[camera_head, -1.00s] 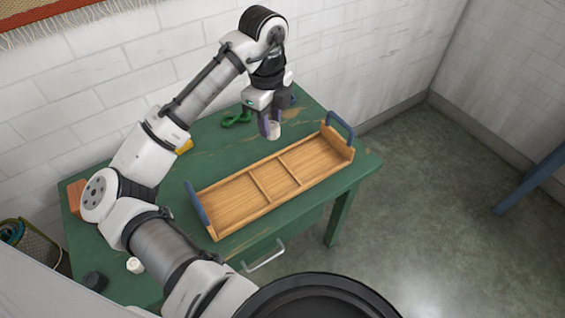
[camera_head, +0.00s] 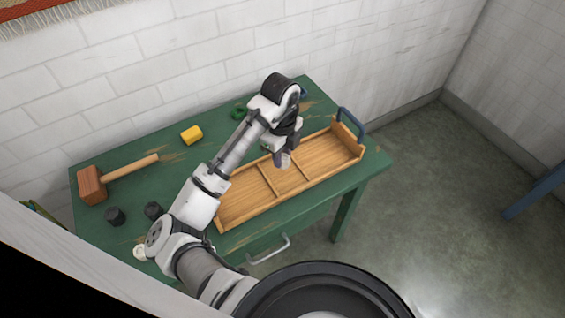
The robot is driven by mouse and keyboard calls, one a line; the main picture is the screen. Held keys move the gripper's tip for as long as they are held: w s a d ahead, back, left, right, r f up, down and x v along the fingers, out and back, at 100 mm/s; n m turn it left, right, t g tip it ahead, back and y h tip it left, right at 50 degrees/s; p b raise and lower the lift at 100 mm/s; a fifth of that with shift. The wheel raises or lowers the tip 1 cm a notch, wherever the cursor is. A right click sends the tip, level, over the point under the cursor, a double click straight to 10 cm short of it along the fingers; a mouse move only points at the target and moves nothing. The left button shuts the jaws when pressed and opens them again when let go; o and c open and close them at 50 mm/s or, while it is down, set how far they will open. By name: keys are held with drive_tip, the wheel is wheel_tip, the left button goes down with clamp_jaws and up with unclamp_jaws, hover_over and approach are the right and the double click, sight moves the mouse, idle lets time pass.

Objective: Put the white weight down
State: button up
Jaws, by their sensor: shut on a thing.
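My gripper (camera_head: 283,158) is shut on the white weight (camera_head: 286,161), which shows as a small pale piece between the fingers, mostly hidden by them. They are over the wooden tray (camera_head: 247,216), near the divider between its middle and right compartments. I cannot tell whether the weight touches the tray floor. The tray has three compartments, a blue handle (camera_head: 350,118) at its right end, and its left end is partly hidden by my arm.
On the green table (camera_head: 135,205) are a wooden mallet (camera_head: 92,184), a yellow block (camera_head: 191,135), a green object (camera_head: 239,111), dark pieces (camera_head: 115,215) and (camera_head: 153,210), and another small white piece (camera_head: 140,252). The tray's visible compartments look empty.

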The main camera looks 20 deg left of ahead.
drive_tip(key=shift+f, duration=2.1)
drive_tip(key=shift+f, duration=0.15)
drive_tip(key=o, duration=1.1)
